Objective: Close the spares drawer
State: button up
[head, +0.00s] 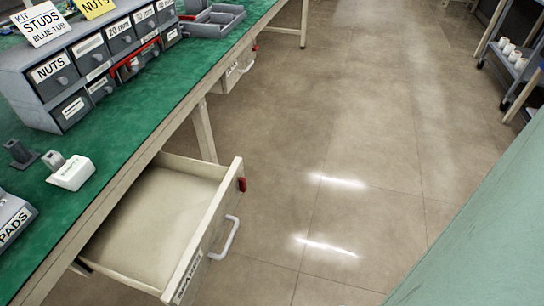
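The spares drawer (162,223) is a cream drawer pulled far out from under the green-topped workbench (130,113). Its inside looks empty. A white bow handle (229,238) sits on its front face, with a partly readable label (188,276) near the lower corner and a small red part (242,184) at the far corner. My gripper is not in view.
A second drawer (237,72) farther along the bench looks shut. Small labelled bins (85,62) and a white block (70,172) stand on the bench. The floor (330,150) beside it is clear. A shelf cart (514,60) stands at the upper right.

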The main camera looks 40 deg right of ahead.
aim_at(162, 239)
jog(key=k+l+z, duration=0.15)
jog(key=l+z, duration=0.2)
jog(key=k+l+z, duration=0.2)
jog(key=k+l, duration=0.3)
